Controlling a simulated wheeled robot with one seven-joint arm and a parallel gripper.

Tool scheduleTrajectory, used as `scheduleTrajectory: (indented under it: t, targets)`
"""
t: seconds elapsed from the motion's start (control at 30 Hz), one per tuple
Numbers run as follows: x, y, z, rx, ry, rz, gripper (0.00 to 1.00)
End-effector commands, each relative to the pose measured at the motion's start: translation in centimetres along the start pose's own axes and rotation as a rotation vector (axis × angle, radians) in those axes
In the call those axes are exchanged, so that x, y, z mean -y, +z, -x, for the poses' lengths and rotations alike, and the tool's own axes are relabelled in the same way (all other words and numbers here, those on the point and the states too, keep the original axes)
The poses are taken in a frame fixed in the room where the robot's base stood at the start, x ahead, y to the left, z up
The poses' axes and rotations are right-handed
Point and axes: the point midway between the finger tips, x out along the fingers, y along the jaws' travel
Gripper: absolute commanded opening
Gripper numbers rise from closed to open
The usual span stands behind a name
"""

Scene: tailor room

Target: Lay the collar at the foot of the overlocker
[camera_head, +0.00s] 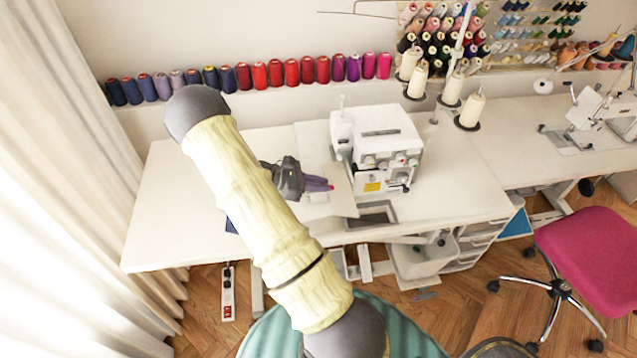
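The overlocker (380,138), a white boxy machine with dials and a yellow label, stands on the white table right of my gripper. My gripper (322,184) is low over the table, just left of the overlocker's foot. Its dark body is partly behind my arm, and its purplish fingers point right, with a small pink spot at the tip. I cannot tell whether they are open or hold something. A small dark blue piece (231,226) shows at the table's front edge, mostly hidden by my arm. I cannot make out the collar for sure.
The white table (175,205) is bare on the left. A row of thread spools (275,73) lines the wall behind. Cone spools (471,109) stand behind the overlocker. Another sewing machine (590,110) is at the right, with a pink chair (590,258) before it.

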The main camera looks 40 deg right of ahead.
Motion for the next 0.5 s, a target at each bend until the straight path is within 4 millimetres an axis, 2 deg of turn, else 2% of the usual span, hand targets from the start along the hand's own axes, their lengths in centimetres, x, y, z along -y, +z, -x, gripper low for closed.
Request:
scheduleTrajectory:
  t: [0.03,0.13,0.5]
  targets:
    - [0.00,0.00,-0.01,0.000,0.000,0.000,0.19]
    - [0.00,0.00,-0.01,0.000,0.000,0.000,0.39]
    - [-0.03,-0.05,0.31,-0.001,0.001,-0.001,0.39]
